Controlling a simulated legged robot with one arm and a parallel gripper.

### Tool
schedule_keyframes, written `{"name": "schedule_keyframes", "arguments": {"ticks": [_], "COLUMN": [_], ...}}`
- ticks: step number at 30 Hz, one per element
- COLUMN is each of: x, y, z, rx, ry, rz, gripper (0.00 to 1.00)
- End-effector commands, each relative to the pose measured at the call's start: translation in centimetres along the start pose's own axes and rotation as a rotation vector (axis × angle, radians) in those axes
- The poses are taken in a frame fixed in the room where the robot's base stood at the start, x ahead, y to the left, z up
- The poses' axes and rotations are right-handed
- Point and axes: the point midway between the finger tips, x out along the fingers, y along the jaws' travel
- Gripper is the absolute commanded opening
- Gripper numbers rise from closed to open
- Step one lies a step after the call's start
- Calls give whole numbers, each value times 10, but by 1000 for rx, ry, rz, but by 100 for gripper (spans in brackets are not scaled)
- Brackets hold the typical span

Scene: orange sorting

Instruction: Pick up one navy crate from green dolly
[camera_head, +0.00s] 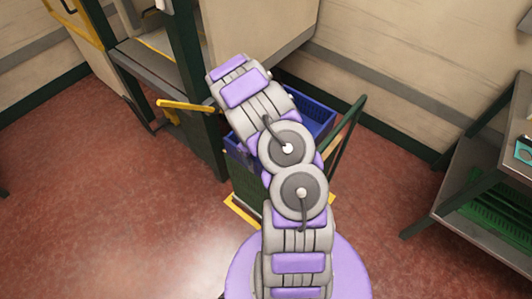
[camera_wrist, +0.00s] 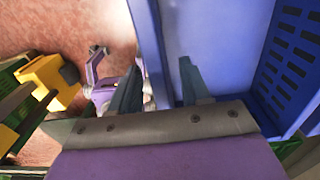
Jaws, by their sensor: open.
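A navy crate (camera_head: 318,108) sits on the green dolly (camera_head: 347,142), partly hidden behind my arm in the head view. In the wrist view the crate's wall (camera_wrist: 167,30) runs between the two fingers of my gripper (camera_wrist: 160,70). One finger is on the outer side and the other on the inner side of the wall. The gripper is open, and I cannot tell whether a finger touches the crate. The slotted inner side of the crate (camera_wrist: 293,60) shows at the right. The gripper is hidden in the head view.
A dark green frame (camera_head: 195,85) with a yellow bar (camera_head: 185,105) stands close left of the dolly. A grey rack (camera_head: 480,165) with green crates (camera_head: 480,212) stands at the right. Red floor is clear between.

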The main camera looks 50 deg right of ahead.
Motion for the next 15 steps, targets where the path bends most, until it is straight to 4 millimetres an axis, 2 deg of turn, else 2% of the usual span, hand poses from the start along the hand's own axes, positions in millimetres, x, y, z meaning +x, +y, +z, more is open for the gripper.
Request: {"name": "schedule_keyframes", "arguments": {"ticks": [1, 4, 11, 15], "x": [11, 21, 21, 21], "y": [1, 1, 1, 1], "z": [-1, -2, -2, -1], "rx": [0, 1, 1, 0], "ry": [3, 4, 2, 1], "rz": [3, 5, 3, 2], "gripper": [47, 47, 47, 33]}}
